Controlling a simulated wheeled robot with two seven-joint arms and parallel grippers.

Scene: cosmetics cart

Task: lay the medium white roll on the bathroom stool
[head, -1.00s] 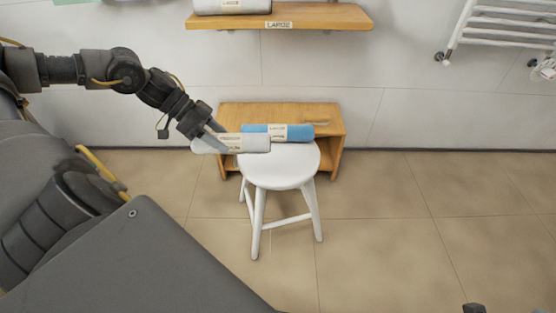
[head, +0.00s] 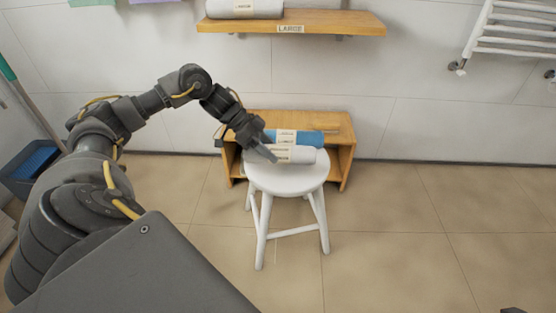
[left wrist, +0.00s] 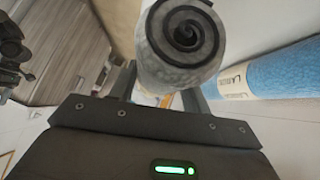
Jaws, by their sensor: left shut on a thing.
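The white roll (head: 304,155) with a pale label lies sideways over the back part of the white stool's seat (head: 288,183). I cannot tell whether it touches the seat. My left gripper (head: 269,154) is shut on the roll near its left end. In the left wrist view the roll's grey spiral end (left wrist: 184,38) shows between the fingers, which are partly hidden behind it. My right gripper is not in view.
A blue roll (head: 312,138) lies just behind the white roll, near the low wooden cabinet (head: 344,160); its support is partly hidden. A towel rail (head: 515,30) hangs right. Floor in front is clear.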

